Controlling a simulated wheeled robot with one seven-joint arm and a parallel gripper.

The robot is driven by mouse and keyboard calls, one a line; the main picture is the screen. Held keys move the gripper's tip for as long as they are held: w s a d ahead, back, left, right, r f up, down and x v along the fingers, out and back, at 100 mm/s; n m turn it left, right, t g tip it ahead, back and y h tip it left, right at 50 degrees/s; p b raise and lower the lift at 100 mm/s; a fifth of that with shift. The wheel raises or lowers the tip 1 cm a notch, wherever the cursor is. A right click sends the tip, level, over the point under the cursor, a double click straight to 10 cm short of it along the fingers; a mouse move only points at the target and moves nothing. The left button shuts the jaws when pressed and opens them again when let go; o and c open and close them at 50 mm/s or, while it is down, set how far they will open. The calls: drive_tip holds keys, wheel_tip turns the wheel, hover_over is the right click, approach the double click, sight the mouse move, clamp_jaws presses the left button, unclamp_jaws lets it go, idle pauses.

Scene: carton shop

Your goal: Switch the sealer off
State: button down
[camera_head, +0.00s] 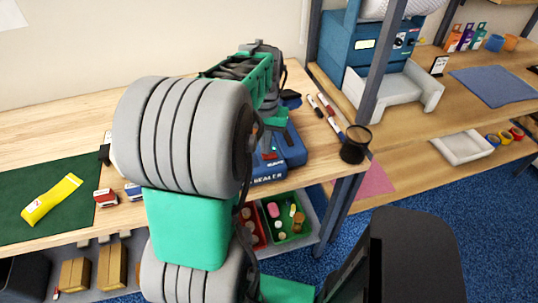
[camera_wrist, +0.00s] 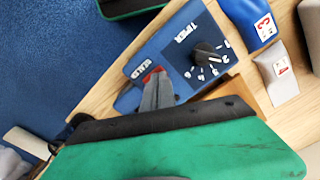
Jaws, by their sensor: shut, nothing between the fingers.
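The sealer (camera_head: 292,150) is a blue machine on the wooden bench, partly hidden behind my arm; its front lettering shows. In the wrist view its blue panel (camera_wrist: 160,48) carries a black dial (camera_wrist: 206,52) with white marks around it and a small red switch (camera_wrist: 152,71). My gripper (camera_wrist: 157,84) is shut and empty, its grey fingers together at the red switch and covering part of it. I cannot tell whether the fingertips touch the switch or which way it is set. In the head view my gripper (camera_head: 270,146) is over the sealer, mostly hidden.
Pens (camera_head: 322,105) and a black cup (camera_head: 355,145) are right of the sealer. A yellow packet (camera_head: 52,199) lies on a green mat (camera_head: 25,225) at the left. Red and green bins (camera_head: 288,219) sit below the bench. A blue machine (camera_head: 350,45) stands on the right bench.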

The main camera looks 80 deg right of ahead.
drive_tip(key=shift+f+b, duration=0.6)
drive_tip(key=shift+f, duration=0.4)
idle(0.3)
drive_tip(key=shift+r, duration=0.1)
wheel_tip(320, 180, up, 7)
drive_tip(key=p, duration=0.5)
idle(0.4)
